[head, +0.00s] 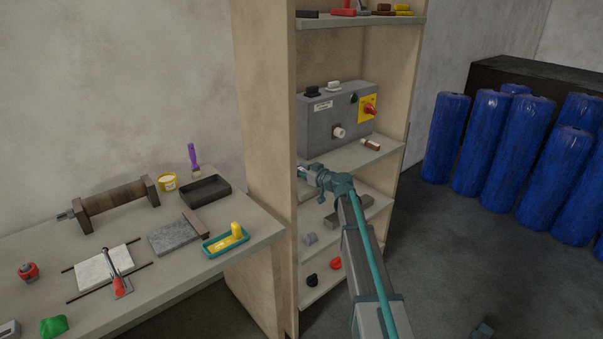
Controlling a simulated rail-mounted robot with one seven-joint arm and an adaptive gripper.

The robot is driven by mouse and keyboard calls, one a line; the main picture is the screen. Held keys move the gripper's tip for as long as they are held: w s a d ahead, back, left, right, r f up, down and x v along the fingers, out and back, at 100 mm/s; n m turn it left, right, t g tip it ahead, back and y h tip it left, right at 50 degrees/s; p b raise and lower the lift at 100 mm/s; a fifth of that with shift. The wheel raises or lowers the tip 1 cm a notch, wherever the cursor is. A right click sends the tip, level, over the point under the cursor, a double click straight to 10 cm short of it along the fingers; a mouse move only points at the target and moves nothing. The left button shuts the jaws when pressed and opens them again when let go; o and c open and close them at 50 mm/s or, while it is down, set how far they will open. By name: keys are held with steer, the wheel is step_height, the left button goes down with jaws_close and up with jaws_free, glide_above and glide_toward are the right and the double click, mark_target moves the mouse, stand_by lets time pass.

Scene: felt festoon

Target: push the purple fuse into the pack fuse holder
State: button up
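I cannot make out a purple fuse; the only clear purple is the handle of a brush (193,156) on the left bench. A grey box (320,135) stands on the middle shelf of the cabinet. Its front has a round white fitting (338,132), perhaps a fuse holder, and a red rotary switch (369,108) on a yellow plate. A small brown and white cylinder (371,144) lies on the shelf right of the box. My gripper (302,171) is near the cabinet's left side, below and left of the white fitting. It is too small to tell whether it is open or holds anything.
The shelf uprights and shelf edge (372,160) are close around my gripper. Lower shelves hold small grey, black and red items. The left bench (190,280) carries a roller, a dark tray (204,190) and tools. Blue rolls (490,140) stand at right.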

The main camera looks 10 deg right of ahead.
jaws_close()
steer(key=shift+s, duration=0.1)
steer(key=shift+s+d+r+b, duration=0.2)
steer(key=shift+s+r+b, duration=0.1)
steer(key=shift+b, duration=0.15)
step_height(320, 180, up, 7)
steer(key=shift+f+b, duration=0.2)
steer(key=shift+b, duration=0.8)
steer(key=f+b+v, duration=0.3)
steer(key=b+v, duration=0.1)
steer(key=v, duration=1.5)
steer(key=shift+s+d, duration=0.15)
